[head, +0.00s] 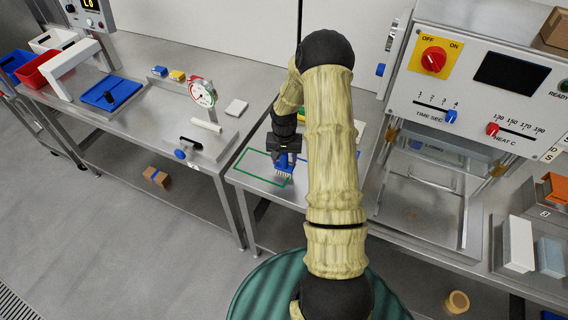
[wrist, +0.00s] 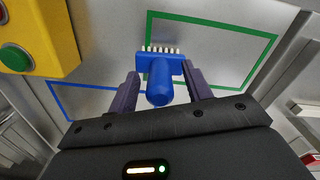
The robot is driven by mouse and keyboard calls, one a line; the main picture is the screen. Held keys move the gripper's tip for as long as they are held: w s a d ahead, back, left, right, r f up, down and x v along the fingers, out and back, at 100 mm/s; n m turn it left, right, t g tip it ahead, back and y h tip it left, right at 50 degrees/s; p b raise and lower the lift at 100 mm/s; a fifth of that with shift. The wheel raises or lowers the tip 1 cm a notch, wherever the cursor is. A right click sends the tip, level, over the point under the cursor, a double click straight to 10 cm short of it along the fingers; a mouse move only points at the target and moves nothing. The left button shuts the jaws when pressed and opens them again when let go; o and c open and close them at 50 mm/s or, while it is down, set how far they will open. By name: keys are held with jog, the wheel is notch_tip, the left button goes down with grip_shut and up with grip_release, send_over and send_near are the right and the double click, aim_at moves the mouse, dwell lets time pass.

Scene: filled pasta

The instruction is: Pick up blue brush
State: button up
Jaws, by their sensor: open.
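The blue brush (wrist: 158,78) has a round handle end toward my gripper and a row of pale bristles on its far side. In the wrist view it lies between the two open fingers of my gripper (wrist: 160,92), with a small gap visible on the handle's sides. In the head view the blue brush (head: 284,163) shows just below my gripper (head: 285,153), over the steel table by a green outline. My arm hides part of the area to the right. Whether the brush touches a finger cannot be told.
A green outline (wrist: 268,62) and a blue outline (wrist: 62,103) mark the table. A yellow box with a green button (wrist: 38,40) stands close at the left of the wrist view. A press machine (head: 480,85) stands to the right in the head view.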

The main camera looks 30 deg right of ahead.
jog(key=shift+f, duration=0.5)
jog(key=shift+c, duration=0.4)
jog(key=c, duration=1)
